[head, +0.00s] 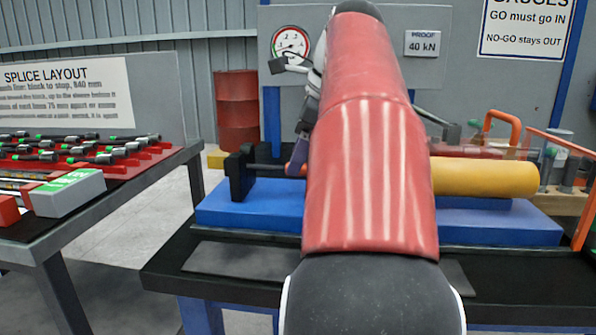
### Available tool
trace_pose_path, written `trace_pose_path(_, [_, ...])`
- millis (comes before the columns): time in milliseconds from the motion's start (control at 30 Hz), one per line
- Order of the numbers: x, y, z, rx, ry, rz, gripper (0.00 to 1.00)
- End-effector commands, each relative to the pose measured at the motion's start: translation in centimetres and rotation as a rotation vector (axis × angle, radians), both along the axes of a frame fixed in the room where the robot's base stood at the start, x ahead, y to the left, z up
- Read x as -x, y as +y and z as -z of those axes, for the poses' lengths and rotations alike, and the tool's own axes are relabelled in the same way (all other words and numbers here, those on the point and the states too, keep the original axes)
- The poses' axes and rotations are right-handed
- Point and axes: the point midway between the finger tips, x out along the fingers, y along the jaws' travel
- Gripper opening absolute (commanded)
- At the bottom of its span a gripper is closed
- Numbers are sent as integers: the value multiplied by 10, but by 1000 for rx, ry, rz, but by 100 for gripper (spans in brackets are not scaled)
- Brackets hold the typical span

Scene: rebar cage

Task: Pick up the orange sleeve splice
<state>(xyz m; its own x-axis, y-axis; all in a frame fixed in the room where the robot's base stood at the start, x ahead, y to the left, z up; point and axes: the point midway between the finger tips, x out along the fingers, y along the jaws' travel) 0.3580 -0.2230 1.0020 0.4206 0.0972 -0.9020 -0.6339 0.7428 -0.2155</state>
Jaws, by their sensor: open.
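I cannot pick out an orange sleeve splice for certain. Several dark bars with green, red and pale parts lie on the red rack (125,168) on the left table; their sleeves are too small to tell apart. My red-covered arm fills the middle of the head view and hides much of the bench. My gripper (298,155) shows only in part, left of the arm, above the blue bench block. It is open and I see nothing held in it; its far side is hidden.
The left table (60,238) carries a grey-and-green block (68,196) near its front edge. On the dark bench (200,285), a blue base (225,207) bears a yellow-orange cylinder (485,178). An orange handle (515,128) stands behind it. A floor gap separates the tables.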

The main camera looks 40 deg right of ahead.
Motion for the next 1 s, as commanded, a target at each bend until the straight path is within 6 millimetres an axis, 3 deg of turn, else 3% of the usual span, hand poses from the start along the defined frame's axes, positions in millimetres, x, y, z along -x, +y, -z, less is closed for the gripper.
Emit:
trace_pose_path(133, [-7, 2, 18, 2, 1, -1, 46])
trace_pose_path(400, [-9, 2, 20, 3, 1, -2, 46])
trace_pose_path(767, [-9, 2, 20, 3, 1, -2, 0])
trace_pose_path(1000, [-9, 2, 19, 4, -1, -3, 0])
